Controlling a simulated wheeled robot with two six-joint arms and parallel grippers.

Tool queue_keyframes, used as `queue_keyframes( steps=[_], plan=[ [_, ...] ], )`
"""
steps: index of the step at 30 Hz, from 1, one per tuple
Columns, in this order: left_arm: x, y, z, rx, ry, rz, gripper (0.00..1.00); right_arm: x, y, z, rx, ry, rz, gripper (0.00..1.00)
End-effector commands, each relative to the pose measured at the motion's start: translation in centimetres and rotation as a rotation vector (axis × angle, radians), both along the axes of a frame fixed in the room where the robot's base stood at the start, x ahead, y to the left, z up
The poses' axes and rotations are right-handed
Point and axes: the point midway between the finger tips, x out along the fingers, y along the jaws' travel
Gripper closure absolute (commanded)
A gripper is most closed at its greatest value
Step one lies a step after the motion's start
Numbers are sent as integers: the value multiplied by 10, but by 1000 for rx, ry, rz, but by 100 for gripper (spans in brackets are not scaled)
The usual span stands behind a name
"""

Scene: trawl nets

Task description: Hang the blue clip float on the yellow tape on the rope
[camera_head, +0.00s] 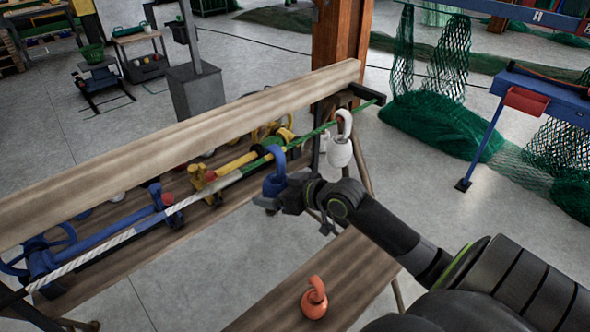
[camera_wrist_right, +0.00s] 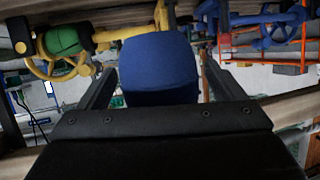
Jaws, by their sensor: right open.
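The blue clip float (camera_head: 275,185) is upright at the rope in the head view, its blue hook rising to the green stretch of rope (camera_head: 310,135). I cannot tell whether the hook has closed round the rope. My right gripper (camera_head: 276,203) is at the float's lower body. In the right wrist view the blue float body (camera_wrist_right: 160,65) stands between my two open fingers (camera_wrist_right: 158,85), with narrow gaps showing. The yellow tape is not clearly distinguishable from the yellow fittings behind the rope. My left gripper is not in view.
A white clip float (camera_head: 340,152) hangs farther right on the rope. An orange clip float (camera_head: 315,300) stands on the low wooden bench (camera_head: 270,312). A thick wooden beam (camera_head: 160,150), yellow fittings (camera_head: 198,180) and blue fittings (camera_head: 45,258) lie behind the rope.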

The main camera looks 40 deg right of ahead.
Motion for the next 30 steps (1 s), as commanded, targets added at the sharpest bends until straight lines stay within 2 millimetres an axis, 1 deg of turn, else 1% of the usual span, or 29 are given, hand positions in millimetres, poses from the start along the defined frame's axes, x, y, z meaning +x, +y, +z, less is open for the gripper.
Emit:
queue_keyframes(
  steps=[5,11,17,23,24,30],
  plan=[
    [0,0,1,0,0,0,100,-19,-7,8,-8,1,1,11],
    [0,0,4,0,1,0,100,-49,-15,21,-8,3,3,11],
    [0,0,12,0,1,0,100,-77,-24,34,-7,4,5,11],
    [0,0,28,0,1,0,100,-104,-32,47,-5,5,5,11],
    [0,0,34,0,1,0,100,-109,-34,51,-6,5,1,11],
    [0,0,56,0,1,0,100,-132,-41,62,-1,3,0,11]
  ],
)
